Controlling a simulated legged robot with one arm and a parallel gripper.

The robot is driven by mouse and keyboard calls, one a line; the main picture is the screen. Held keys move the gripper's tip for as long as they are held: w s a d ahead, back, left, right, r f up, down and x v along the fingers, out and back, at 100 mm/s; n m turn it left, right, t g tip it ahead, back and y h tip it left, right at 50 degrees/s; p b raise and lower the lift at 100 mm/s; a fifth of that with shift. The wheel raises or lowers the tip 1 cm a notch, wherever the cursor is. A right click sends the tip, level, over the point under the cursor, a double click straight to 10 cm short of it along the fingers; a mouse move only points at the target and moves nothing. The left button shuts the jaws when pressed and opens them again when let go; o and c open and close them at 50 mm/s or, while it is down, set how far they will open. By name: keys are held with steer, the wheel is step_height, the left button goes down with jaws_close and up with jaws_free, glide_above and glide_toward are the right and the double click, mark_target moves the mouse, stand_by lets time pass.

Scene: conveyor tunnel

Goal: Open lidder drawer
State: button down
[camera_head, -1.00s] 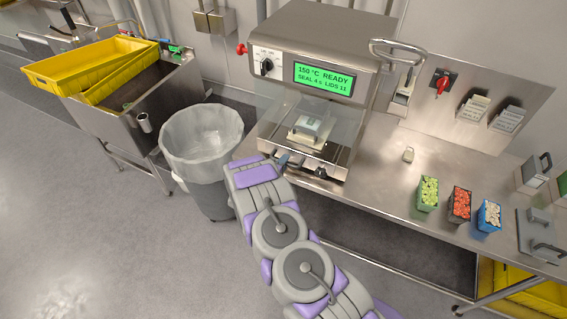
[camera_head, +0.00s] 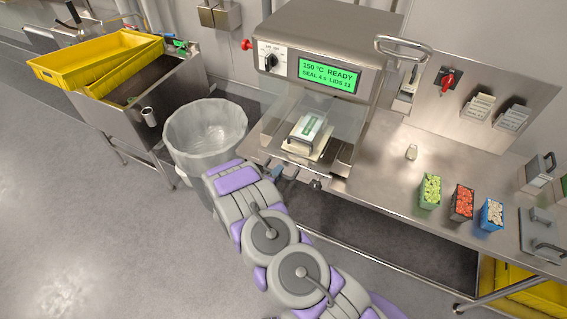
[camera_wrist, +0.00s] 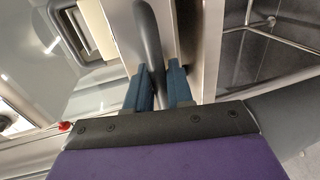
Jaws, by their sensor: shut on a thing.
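The lidder (camera_head: 318,45) is a steel machine on the counter with a green screen reading 150 °C READY. Its drawer is low at the front, partly slid out, with a pale tray (camera_head: 307,135) in it behind a clear guard. My gripper (camera_head: 284,172) is at the drawer's front edge. In the wrist view, the blue fingers of my gripper (camera_wrist: 160,86) are shut on the dark drawer handle (camera_wrist: 149,42), one finger on each side. My arm hides part of the drawer front in the head view.
A lined waste bin (camera_head: 205,130) stands close left of my gripper. A steel sink (camera_head: 150,95) with yellow crates (camera_head: 95,62) is further left. Green, red and blue food tubs (camera_head: 461,203) stand on the counter (camera_head: 385,180) at right. Floor in front is clear.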

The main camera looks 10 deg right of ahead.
steer(key=f+v, duration=0.2)
steer(key=v, duration=0.9)
steer(key=shift+s+f, duration=0.3)
steer(key=c, duration=1.2)
jaws_free()
steer(key=shift+w, duration=0.15)
steer(key=shift+a, duration=0.1)
steer(key=v, duration=1.7)
steer(key=shift+p, duration=0.4)
steer(key=shift+a, duration=0.1)
